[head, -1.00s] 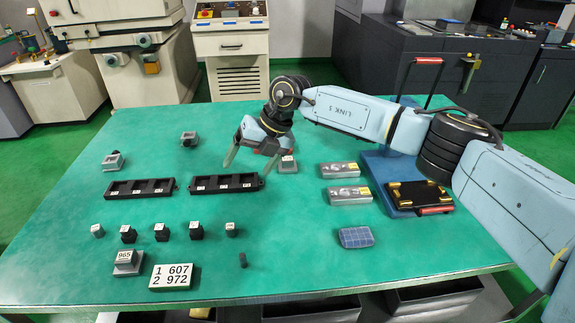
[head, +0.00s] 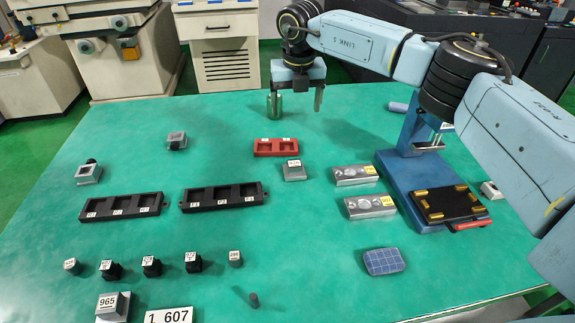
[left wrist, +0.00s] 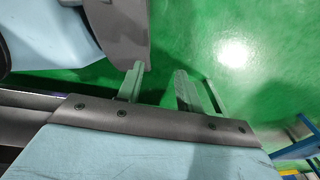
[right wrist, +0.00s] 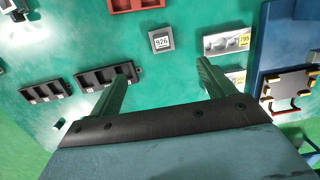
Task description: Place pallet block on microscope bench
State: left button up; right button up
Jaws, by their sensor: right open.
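Which item is the pallet block cannot be told for sure. Square grey blocks stand on the green table: one labelled 926 (head: 293,171) beside a red tray, also in the right wrist view (right wrist: 161,40), and one labelled 965 (head: 112,305) at the front left. Two grey blocks with dark knobs stand at the left (head: 89,174) and back left (head: 177,141). No microscope bench can be made out. My right gripper (head: 296,104) is open and empty over the table's back edge, beyond the red tray. My left gripper (left wrist: 158,88) is open and empty, over green floor.
Two black racks (head: 122,207) (head: 223,196) and a red tray (head: 276,147) lie mid-table. Several small dark labelled blocks (head: 151,266) stand in front. Silver plates (head: 355,175), a blue gridded pad (head: 383,261) and a blue stand (head: 405,165) are at right. The front middle is mostly clear.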

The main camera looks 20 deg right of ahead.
notch_tip(320, 180, down, 4)
jog(key=b, duration=0.4)
pick_arm(q)
jog(key=w+a+r+t+b, duration=0.1)
jog(key=w+r+b, duration=0.25)
jog(key=w, duration=0.75)
pick_arm(e)
jog(key=b, duration=0.2)
send_over(294, 164)
jog(key=f, duration=1)
jog(key=shift+s+f, duration=0.35)
jog(key=shift+s, duration=0.05)
jog(key=shift+w+f+b, duration=0.2)
jog(key=shift+f+b, duration=0.2)
jog(key=shift+f, duration=0.95)
jog(key=shift+w+f+b, duration=0.2)
jog(key=shift+f+b, duration=0.2)
jog(key=shift+f, duration=0.9)
jog(key=shift+d+f, duration=0.1)
jog(key=shift+f, duration=0.25)
pick_arm(q)
jog(key=w+d+r, duration=0.3)
jog(key=w+r, duration=0.1)
jog(key=r, duration=0.3)
jog(key=shift+d+r+t, duration=0.3)
jog(key=shift+d+r, duration=0.05)
jog(key=shift+r, duration=0.05)
pick_arm(e)
jog(key=shift+w+r, duration=0.1)
jog(key=c, duration=1.5)
